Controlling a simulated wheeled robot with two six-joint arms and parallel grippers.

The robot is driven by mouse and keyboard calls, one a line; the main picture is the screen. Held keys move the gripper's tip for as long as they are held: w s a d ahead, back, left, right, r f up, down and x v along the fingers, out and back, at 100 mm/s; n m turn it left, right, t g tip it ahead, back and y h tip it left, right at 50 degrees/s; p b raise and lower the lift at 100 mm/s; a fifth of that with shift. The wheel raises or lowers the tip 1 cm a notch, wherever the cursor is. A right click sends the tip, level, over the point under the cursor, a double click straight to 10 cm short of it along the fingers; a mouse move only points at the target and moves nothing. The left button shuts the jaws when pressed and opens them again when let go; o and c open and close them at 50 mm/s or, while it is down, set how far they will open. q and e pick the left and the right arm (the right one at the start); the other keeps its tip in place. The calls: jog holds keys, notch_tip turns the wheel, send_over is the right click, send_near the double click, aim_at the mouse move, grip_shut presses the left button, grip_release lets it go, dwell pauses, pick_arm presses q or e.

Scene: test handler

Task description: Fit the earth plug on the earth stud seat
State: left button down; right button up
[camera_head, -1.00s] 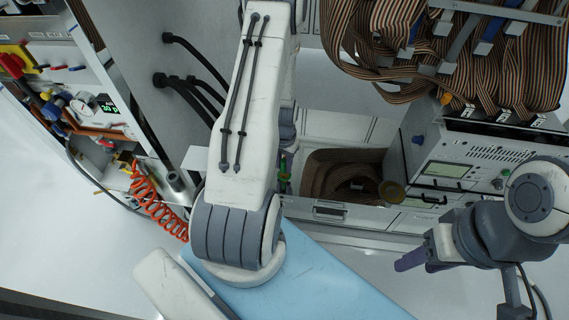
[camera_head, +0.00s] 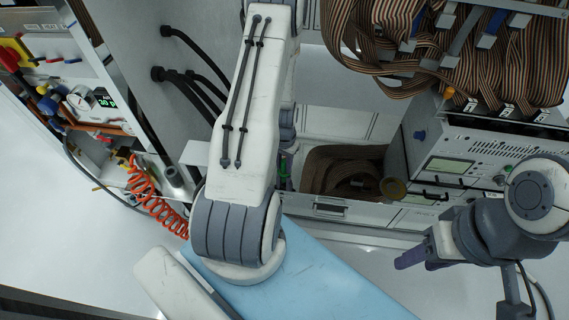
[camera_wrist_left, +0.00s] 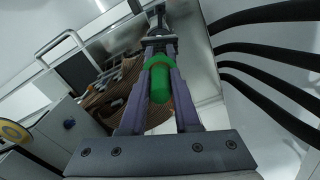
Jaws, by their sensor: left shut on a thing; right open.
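In the left wrist view, the green earth plug (camera_wrist_left: 160,82) lies between the purple fingers of my left gripper (camera_wrist_left: 160,48), which is shut on it. Past the fingertips is a dark and metal fitting (camera_wrist_left: 157,22); I cannot tell if it is the earth stud seat or if the plug touches it. In the head view my left arm hides most of this gripper, and only a sliver of green (camera_head: 283,172) shows beside it. My right gripper (camera_head: 408,258) is open and empty at the lower right, apart from the plug.
Black cables (camera_head: 185,75) come out of the grey panel beside my left arm. Striped ribbon cables (camera_head: 375,50) hang at the upper right. An instrument (camera_head: 455,168) stands below them. An orange coiled hose (camera_head: 150,195) is at left. A blue surface (camera_head: 335,275) lies in front.

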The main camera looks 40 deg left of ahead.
pick_arm(q)
jog(key=c, duration=0.6)
grip_release()
jog(key=shift+o, duration=0.2)
notch_tip(320, 180, up, 10)
jog(key=p, duration=0.5)
jog(key=shift+r, duration=0.2)
